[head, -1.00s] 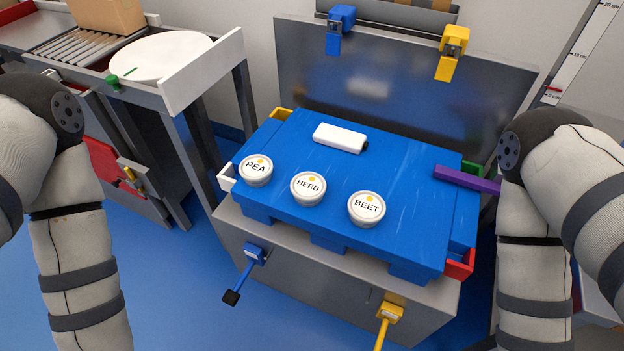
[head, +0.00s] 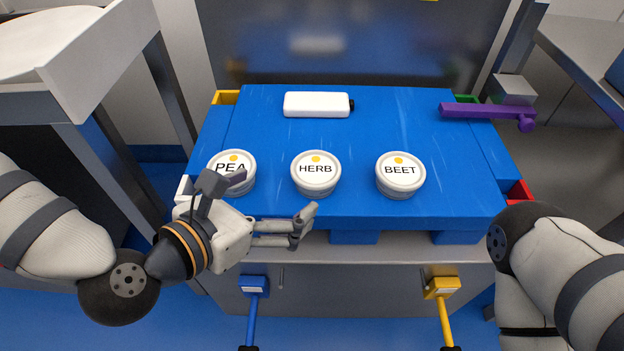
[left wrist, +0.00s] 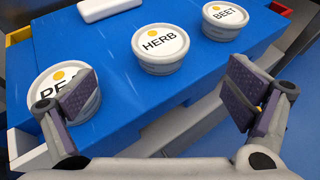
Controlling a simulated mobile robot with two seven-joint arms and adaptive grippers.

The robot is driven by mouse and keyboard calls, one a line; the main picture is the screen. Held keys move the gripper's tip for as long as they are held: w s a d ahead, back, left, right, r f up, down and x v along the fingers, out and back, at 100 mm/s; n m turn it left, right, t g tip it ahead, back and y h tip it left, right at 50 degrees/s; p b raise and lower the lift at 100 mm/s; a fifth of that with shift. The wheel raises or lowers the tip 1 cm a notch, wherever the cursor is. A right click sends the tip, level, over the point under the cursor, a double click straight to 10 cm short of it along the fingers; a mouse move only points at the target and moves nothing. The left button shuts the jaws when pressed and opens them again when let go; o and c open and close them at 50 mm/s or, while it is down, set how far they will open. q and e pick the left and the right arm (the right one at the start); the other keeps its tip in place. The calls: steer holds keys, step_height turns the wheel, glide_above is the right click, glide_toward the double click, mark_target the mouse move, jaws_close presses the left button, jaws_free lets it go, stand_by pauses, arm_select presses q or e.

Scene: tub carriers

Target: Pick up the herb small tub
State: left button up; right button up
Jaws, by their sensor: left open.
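The herb small tub (head: 316,175) is a round white tub with a yellow dot and the word HERB on its lid. It stands upright between the other two tubs near the front edge of a blue platform (head: 400,125). My left gripper (head: 268,204) is open and empty, in front of and to the left of the herb tub, apart from it. In the left wrist view the herb tub (left wrist: 160,46) shows beyond the gap between the spread fingers. My right gripper is not in view; only my right arm shows.
The PEA tub (head: 231,168) stands to the left, partly hidden behind a left finger. The BEET tub (head: 400,177) stands to the right. A white bottle-like block (head: 317,105) lies behind, and a purple bar (head: 480,112) is at the right. The platform's middle is clear.

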mark_target(315, 169)
arm_select(q)
steer(key=b+x, duration=0.2)
steer(key=x, duration=1)
steer(key=shift+w+d+r, duration=0.15)
steer(key=shift+d, duration=0.05)
steer(key=c, duration=1.4)
